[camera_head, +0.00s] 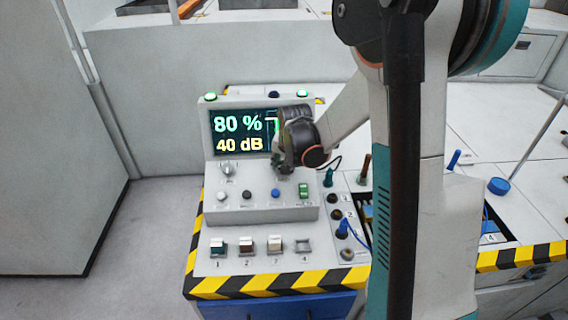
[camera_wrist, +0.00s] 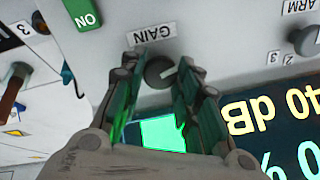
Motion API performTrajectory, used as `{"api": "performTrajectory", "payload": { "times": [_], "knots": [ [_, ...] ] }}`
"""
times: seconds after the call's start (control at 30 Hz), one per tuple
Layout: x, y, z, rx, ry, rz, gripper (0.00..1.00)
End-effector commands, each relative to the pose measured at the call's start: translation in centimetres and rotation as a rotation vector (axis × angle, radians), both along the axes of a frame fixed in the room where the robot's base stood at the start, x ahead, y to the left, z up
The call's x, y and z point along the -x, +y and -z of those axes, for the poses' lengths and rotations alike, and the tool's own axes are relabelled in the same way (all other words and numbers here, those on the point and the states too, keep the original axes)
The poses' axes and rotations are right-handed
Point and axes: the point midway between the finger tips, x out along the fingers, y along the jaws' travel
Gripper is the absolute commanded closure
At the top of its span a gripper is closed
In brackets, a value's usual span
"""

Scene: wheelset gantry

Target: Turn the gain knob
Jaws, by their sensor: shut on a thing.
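The gain knob (camera_wrist: 158,72) is a dark round knob on the grey panel, next to the "GAIN" label (camera_wrist: 152,33) in the wrist view. My gripper (camera_wrist: 155,85) is shut on it, with one green-padded finger on each side. In the head view my gripper (camera_head: 283,165) reaches the panel face from the right and hides the gain knob. The display (camera_head: 238,132) reads 80 % and 40 dB; its right part is hidden behind my arm.
Left of my gripper is another knob (camera_head: 227,170). Below are a row of buttons and a green ON switch (camera_head: 303,190). Numbered blocks (camera_head: 246,245) sit on the front ledge. Plugs and a cable (camera_head: 328,177) stand at the right.

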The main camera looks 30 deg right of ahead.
Motion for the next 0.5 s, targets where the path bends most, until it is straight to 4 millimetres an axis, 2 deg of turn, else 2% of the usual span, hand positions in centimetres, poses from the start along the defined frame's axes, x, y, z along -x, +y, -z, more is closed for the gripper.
{"api": "performTrajectory", "payload": {
  "times": [0.5],
  "knots": [
    [-0.05, 0.06, -0.03, -0.045, -0.020, 0.102, 0.94]
  ]
}}
